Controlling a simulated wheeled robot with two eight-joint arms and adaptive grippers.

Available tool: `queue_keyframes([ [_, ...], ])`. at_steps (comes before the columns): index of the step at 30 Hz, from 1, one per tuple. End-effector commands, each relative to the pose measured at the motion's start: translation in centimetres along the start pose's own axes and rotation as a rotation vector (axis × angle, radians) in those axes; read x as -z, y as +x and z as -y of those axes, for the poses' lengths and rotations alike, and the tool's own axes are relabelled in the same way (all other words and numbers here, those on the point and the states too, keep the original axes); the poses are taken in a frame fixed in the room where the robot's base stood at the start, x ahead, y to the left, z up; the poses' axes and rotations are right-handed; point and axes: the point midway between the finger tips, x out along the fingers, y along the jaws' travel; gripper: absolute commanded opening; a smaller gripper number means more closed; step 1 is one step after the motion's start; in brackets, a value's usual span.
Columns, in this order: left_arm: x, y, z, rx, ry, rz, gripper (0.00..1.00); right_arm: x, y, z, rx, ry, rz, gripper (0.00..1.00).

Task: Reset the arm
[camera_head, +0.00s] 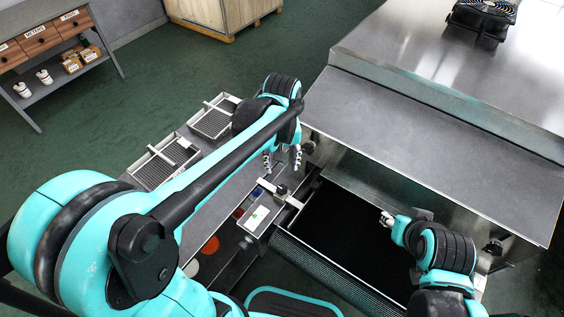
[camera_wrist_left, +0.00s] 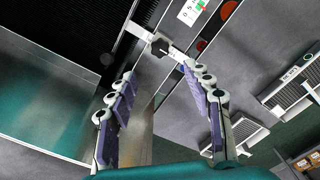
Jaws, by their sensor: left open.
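My left arm reaches in from the left in the head view. My left gripper (camera_head: 283,160) hangs open above the inner edge of the dryer, with nothing seen between its fingers. In the left wrist view the two fingers (camera_wrist_left: 157,72) stand wide apart, with a metal bar with a dark knob (camera_wrist_left: 160,46) beyond their tips. My right gripper (camera_head: 388,218) is over the right side of the dark belt (camera_head: 335,232). It looks small there, and its jaws cannot be read.
A grey metal cover (camera_head: 430,130) stands right of my left gripper. Mesh trays (camera_head: 213,120) lie on the grey bench to the left. A small white box (camera_head: 257,218) sits beside the belt. A shelf with drawers (camera_head: 40,40) and a wooden crate (camera_head: 215,15) stand farther back on green floor.

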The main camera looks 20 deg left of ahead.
Motion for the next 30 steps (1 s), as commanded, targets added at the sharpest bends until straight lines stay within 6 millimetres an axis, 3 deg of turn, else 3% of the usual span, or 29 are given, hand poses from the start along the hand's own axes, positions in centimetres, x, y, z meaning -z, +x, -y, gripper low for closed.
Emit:
queue_keyframes([
  [14, -0.4, -0.3, 0.4, -0.011, 0.014, -0.019, 0.51, 0.0, 0.0, 0.0, 0.000, 0.000, 0.000, 0.42],
  [23, -4.1, -2.4, 4.5, -0.106, 0.190, -0.268, 0.51, 0.0, 0.0, 0.0, 0.000, 0.000, 0.000, 0.42],
  [30, -6.7, -2.3, 7.2, -0.135, 0.341, -0.504, 0.51, 0.0, 0.0, 0.0, 0.000, 0.000, 0.000, 0.42],
])
